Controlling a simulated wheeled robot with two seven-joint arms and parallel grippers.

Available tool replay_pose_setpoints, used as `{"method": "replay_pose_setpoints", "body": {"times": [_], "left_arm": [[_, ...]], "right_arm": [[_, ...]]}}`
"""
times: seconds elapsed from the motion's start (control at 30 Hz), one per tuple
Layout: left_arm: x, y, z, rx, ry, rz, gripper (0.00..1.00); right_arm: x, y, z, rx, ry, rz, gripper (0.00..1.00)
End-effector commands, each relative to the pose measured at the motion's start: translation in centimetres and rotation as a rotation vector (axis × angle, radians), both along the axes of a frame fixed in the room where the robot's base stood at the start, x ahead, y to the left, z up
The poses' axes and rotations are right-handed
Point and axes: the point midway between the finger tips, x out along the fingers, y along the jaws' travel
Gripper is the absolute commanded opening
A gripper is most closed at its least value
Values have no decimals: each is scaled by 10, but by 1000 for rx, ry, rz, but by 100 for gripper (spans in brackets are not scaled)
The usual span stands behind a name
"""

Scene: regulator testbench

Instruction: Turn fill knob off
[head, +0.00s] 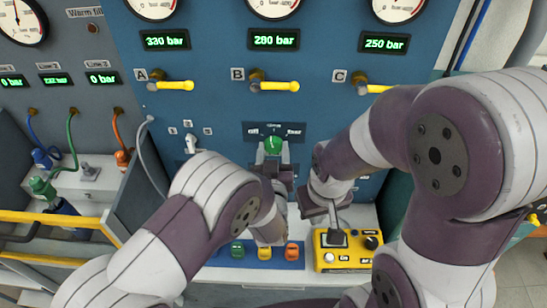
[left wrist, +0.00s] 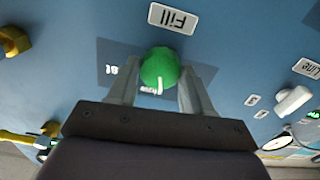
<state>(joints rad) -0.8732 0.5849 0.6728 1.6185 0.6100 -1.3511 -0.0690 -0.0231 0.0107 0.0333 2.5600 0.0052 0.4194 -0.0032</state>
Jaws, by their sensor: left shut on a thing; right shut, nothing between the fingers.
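The fill knob (head: 273,145) is a round green knob on the blue panel, on a dark label plate (head: 252,132). In the left wrist view the knob (left wrist: 158,66) shows a white pointer mark, turned towards the middle label, which looks like "Slow". A white "Fill" label (left wrist: 173,18) is beside the plate. My left gripper (head: 273,155) reaches the panel with one finger on each side of the knob, shut on it. It also shows in the left wrist view (left wrist: 160,88). My right gripper (head: 335,220) is shut and empty, low over the yellow box.
The yellow box (head: 345,258) with dark and white knobs stands on the bench below my right gripper. Yellow-handled valves A (head: 172,86), B (head: 275,86) and C (head: 373,89) sit above. A white knob (head: 191,143) is to the left. Green, yellow and orange parts lie below.

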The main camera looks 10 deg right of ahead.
Motion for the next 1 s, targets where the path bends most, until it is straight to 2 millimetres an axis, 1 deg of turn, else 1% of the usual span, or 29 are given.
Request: {"method": "replay_pose_setpoints", "body": {"times": [0.03,0.5,0.8,1.0], "left_arm": [[1,0,-6,-41,8,0,20],[1,0,-6,-459,127,-2,20],[1,1,-4,-648,183,-1,20],[0,1,-2,-719,203,-2,20]], "right_arm": [[0,0,-13,0,0,0,0],[0,0,-74,0,0,0,0],[0,0,-103,0,0,0,0],[0,0,-113,0,0,0,0]]}}
